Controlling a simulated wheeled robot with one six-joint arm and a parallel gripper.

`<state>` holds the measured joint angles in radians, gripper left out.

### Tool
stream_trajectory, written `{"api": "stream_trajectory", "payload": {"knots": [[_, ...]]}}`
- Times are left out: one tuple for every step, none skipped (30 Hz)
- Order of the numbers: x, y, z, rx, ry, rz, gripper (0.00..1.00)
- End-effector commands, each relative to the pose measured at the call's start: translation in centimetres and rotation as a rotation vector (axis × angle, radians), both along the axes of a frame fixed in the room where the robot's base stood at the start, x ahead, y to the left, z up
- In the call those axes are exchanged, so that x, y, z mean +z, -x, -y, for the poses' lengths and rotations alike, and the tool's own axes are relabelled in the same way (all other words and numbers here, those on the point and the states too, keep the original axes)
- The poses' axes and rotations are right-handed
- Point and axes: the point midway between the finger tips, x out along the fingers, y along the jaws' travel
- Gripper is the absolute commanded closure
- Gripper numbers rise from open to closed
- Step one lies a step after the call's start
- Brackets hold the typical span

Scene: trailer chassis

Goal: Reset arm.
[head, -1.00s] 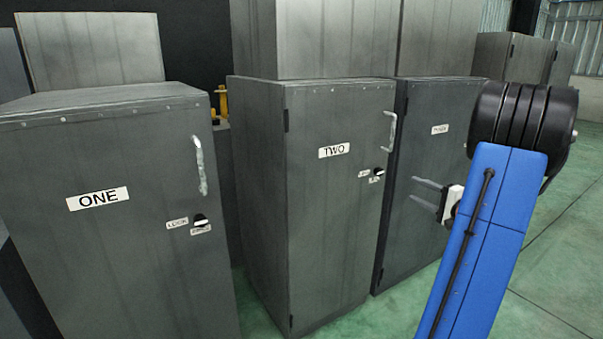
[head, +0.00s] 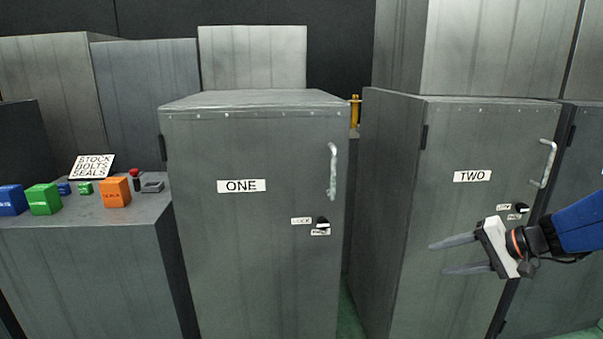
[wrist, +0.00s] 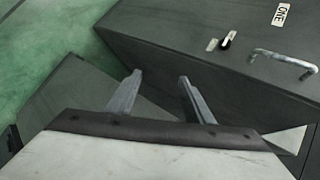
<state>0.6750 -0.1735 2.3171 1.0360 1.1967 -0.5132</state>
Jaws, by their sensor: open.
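My gripper (head: 438,257) is at the right of the head view, at the end of my blue arm, in front of cabinet TWO (head: 440,140). Its two grey fingers point left and stand apart with nothing between them. In the wrist view, my gripper (wrist: 155,85) shows two spread, empty fingers, with cabinet ONE (wrist: 215,40) beyond them, its handle and lock knob in sight. The rest of my arm runs out of the head view at the right.
Cabinet ONE (head: 250,160) stands shut at the centre, with a handle and a lock knob. A lower bench (head: 90,260) at the left carries blue, green and orange boxes and a STOCK BOLTS SEALS sign (head: 93,166). Green floor shows between the cabinets.

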Motion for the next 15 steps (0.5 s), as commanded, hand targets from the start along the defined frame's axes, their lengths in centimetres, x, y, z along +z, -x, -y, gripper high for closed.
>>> {"api": "stream_trajectory", "payload": {"knots": [[-0.1, 1.3, -2.1, 0.046, 0.046, -0.020, 0.53], [-0.3, 2.1, -3.0, 0.069, 0.073, -0.034, 0.53], [-0.5, 3.2, -4.2, 0.097, 0.108, -0.052, 0.53], [-0.8, 4.0, -5.0, 0.119, 0.136, -0.065, 0.53], [-0.9, 4.8, -5.7, 0.138, 0.166, -0.076, 0.53], [-1.2, 5.9, -6.6, 0.165, 0.204, -0.090, 0.53], [-1.4, 6.7, -7.2, 0.185, 0.233, -0.100, 0.53], [-1.6, 7.6, -7.8, 0.202, 0.263, -0.107, 0.53], [-1.8, 8.6, -8.4, 0.226, 0.305, -0.115, 0.53], [-2.0, 9.4, -8.8, 0.242, 0.335, -0.121, 0.53], [-2.2, 10.2, -9.2, 0.258, 0.367, -0.125, 0.53], [-2.4, 11.3, -9.6, 0.278, 0.410, -0.130, 0.53], [-2.6, 12.0, -9.8, 0.293, 0.442, -0.131, 0.53], [-2.7, 12.8, -10.0, 0.306, 0.474, -0.132, 0.53], [-2.9, 13.7, -10.2, 0.323, 0.516, -0.131, 0.53]]}}
